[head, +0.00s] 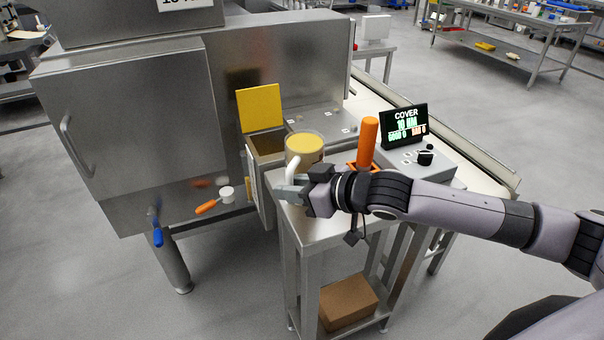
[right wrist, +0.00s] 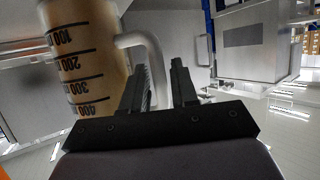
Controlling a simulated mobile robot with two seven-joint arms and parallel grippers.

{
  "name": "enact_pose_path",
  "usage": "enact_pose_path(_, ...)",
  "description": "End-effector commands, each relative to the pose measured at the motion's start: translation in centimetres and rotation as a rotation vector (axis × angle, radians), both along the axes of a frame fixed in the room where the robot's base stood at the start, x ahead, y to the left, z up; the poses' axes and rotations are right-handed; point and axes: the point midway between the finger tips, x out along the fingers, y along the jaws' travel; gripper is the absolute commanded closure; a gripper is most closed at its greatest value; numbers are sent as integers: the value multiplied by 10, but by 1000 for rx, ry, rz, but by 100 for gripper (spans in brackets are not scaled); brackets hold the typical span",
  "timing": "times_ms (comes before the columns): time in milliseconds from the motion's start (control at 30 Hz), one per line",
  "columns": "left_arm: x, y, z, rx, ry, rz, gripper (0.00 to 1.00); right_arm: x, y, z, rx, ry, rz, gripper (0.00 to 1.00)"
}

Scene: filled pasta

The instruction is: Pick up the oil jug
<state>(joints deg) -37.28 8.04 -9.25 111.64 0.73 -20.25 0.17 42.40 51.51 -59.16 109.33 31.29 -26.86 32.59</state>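The oil jug (head: 304,148) stands on the small steel table, a clear beaker with tan contents and a white handle. In the right wrist view the jug (right wrist: 84,55) fills the left side, with black graduation marks. Its white handle (right wrist: 150,48) curves down between the two fingers of my right gripper (right wrist: 158,72). The fingers are apart, with a gap between the handle and the right finger. In the head view my right gripper (head: 284,190) is at the jug's near side, by the handle. My left gripper is not in view.
An orange-handled tool (head: 368,142) stands upright right of the jug, behind my right arm. A control box with a display (head: 404,124) is further right. A steel machine with a raised yellow lid (head: 260,107) is behind left. A cardboard box (head: 346,300) sits on the table's lower shelf.

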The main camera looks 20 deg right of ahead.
Motion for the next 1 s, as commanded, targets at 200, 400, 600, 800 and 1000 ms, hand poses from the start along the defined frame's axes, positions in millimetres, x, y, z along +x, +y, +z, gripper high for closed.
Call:
enact_pose_path(200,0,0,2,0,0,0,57,18,12,-9,0,-1,0,72)
enact_pose_path(400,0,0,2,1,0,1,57,20,14,-11,-2,-1,1,72)
enact_pose_path(600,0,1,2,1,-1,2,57,20,14,-11,-1,-1,0,98)
enact_pose_path(800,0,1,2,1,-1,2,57,20,14,-11,-1,-1,0,100)
enact_pose_path(1000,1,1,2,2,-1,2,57,20,14,-11,-1,-1,0,100)
